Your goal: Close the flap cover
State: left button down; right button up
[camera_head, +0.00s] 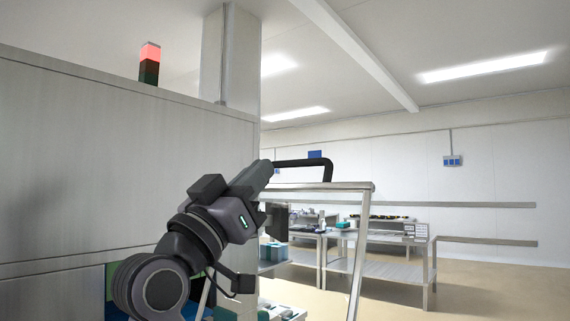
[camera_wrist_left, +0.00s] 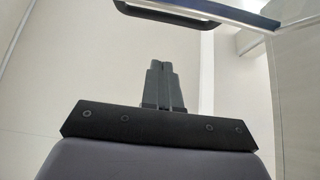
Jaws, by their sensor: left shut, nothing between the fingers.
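The flap cover (camera_head: 318,187) is a clear panel in a metal frame with a black bar handle (camera_head: 303,163) on its top edge. It stands raised and tilted out from the machine. My left gripper (camera_head: 268,165) is shut and empty, and its tip overlaps the handle's left end in the head view. In the left wrist view the shut fingers (camera_wrist_left: 162,68) point toward the handle (camera_wrist_left: 165,14), with a visible gap between them. The cover's frame edge (camera_wrist_left: 245,16) runs along the top right there. My right gripper is not in view.
The sealer's large metal housing (camera_head: 120,160) fills the left side, with a red signal lamp (camera_head: 150,52) on top. A metal worktable (camera_head: 385,264) with items on it stands in the background at the right. The floor (camera_head: 490,290) at the right is clear.

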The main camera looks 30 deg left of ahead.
aim_at(288, 206)
pick_arm(q)
jog(key=w, duration=0.2)
jog(key=w+r, duration=0.1)
jog(key=w, duration=0.1)
jog(key=w+d+p, duration=0.1)
jog(key=w, duration=0.1)
jog(key=shift+w+r, duration=0.15)
jog(key=shift+w, duration=0.1)
